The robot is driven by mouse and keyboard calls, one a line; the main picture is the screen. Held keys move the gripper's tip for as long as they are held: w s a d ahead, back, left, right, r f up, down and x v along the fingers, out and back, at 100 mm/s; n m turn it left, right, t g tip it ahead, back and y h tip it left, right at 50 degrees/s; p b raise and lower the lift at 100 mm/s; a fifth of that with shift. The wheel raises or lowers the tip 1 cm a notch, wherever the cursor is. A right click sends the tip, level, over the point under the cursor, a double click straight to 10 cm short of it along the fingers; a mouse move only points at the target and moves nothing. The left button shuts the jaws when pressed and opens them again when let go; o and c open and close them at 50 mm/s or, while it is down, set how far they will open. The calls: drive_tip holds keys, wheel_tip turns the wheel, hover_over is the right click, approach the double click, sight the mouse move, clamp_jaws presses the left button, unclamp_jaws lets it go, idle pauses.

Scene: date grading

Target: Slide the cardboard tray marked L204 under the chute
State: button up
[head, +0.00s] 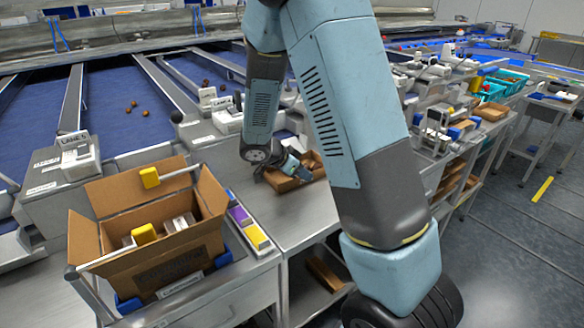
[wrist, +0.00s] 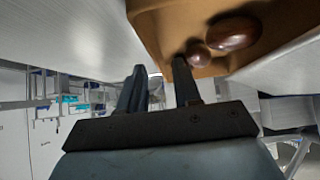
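A shallow brown cardboard tray (head: 302,181) sits on the steel bench beside my forearm, partly hidden by my gripper (head: 292,168). In the wrist view the tray (wrist: 150,18) holds shiny brown dates (wrist: 232,32). My gripper (wrist: 160,72) has its two fingers apart, with a visible gap between them. One fingertip overlaps the tray's near corner and the other is outside the tray. I cannot tell whether either finger touches the wall. No L204 mark is readable. The chute over the tray is not clear, as my arm hides much of that area.
An open cardboard box (head: 150,262) with yellow-topped items stands at the front left of the bench. A strip of coloured blocks (head: 248,226) lies next to it. Lane units with white labels (head: 78,152) line the back edge. Bare bench (head: 275,215) lies in front of the tray.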

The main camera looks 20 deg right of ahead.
drive_tip(key=shift+x, duration=1.35)
drive_tip(key=shift+c, duration=0.3)
clamp_jaws()
